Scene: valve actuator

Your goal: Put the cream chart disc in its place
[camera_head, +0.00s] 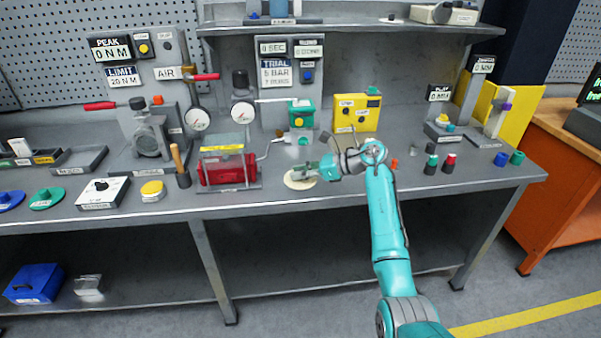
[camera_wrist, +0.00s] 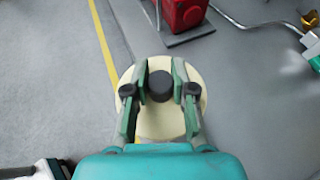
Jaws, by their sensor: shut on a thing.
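The cream chart disc (camera_head: 299,183) is near the front edge of the bench, in front and right of the red machine. In the wrist view the cream disc (camera_wrist: 160,121) lies below my fingers, with a round black knob (camera_wrist: 160,86) at its middle. My gripper (camera_head: 308,173) is at the disc from the right, its fingers (camera_wrist: 159,90) on either side of the knob, shut on the disc. Whether the disc touches the bench or is slightly raised, I cannot tell. A white recorder box (camera_head: 103,192) with a black knob stands to the left.
The red machine (camera_head: 228,170) and a dark cup with a wooden-handled tool (camera_head: 182,178) stand left of my gripper. A yellow-topped button (camera_head: 152,190) sits beside the recorder. Green (camera_head: 46,198) and blue (camera_head: 9,201) discs lie far left. Bottles (camera_head: 449,163) stand to the right.

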